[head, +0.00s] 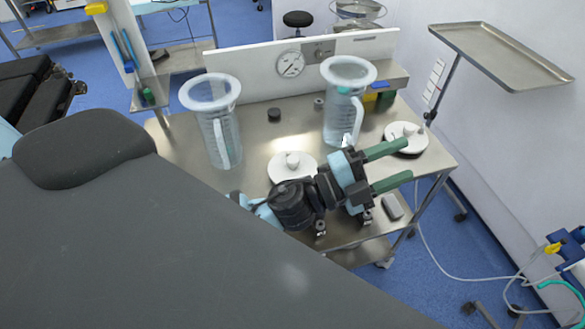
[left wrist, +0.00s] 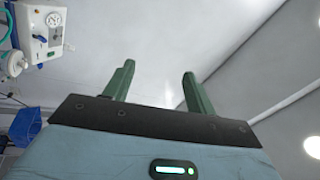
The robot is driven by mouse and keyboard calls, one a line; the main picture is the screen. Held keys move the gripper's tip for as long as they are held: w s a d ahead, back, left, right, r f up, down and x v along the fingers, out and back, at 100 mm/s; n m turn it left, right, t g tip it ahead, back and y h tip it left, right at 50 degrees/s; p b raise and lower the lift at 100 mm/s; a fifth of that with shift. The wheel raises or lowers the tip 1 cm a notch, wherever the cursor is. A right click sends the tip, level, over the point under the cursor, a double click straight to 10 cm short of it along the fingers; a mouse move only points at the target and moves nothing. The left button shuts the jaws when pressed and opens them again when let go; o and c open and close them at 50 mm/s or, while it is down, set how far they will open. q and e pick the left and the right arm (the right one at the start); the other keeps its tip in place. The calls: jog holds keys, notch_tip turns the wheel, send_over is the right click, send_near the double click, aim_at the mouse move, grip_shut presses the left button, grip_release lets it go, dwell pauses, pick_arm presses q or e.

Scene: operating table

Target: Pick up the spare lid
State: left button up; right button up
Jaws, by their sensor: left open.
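Two round white lids with raised knobs lie flat on the steel table. One lid (head: 281,169) is near the middle, close behind my left arm; the other lid (head: 417,145) is at the right end. I cannot tell which of them is the spare. My left gripper (head: 408,163) is open and empty, with green fingers pointing right. In the head view its fingertips appear over and just in front of the right lid, whose front edge is close to the upper finger. The left wrist view shows the fingers (left wrist: 158,76) apart with nothing between them. My right gripper is not in view.
Two clear jars with wide pale rims, a left jar (head: 217,135) and a right jar (head: 343,110), stand on the steel table (head: 250,150). A gauge panel (head: 291,64) runs along its back. A tray stand (head: 500,55) is at right.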

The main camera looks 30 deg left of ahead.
pick_arm(q)
jog(key=s+d+m+g+h, duration=0.2)
jog(key=d+m+g+h, duration=0.25)
jog(key=m+g, duration=0.45)
jog(key=m+g+y, duration=0.8)
jog(key=m+y, duration=0.2)
jog(key=y, duration=1)
send_over(293, 159)
jog(key=f, duration=0.7)
jog(key=shift+w+d+f, duration=0.1)
jog(key=shift+w+f, duration=0.2)
jog(key=shift+s+f, duration=0.2)
jog(key=shift+f, duration=3.75)
grip_shut()
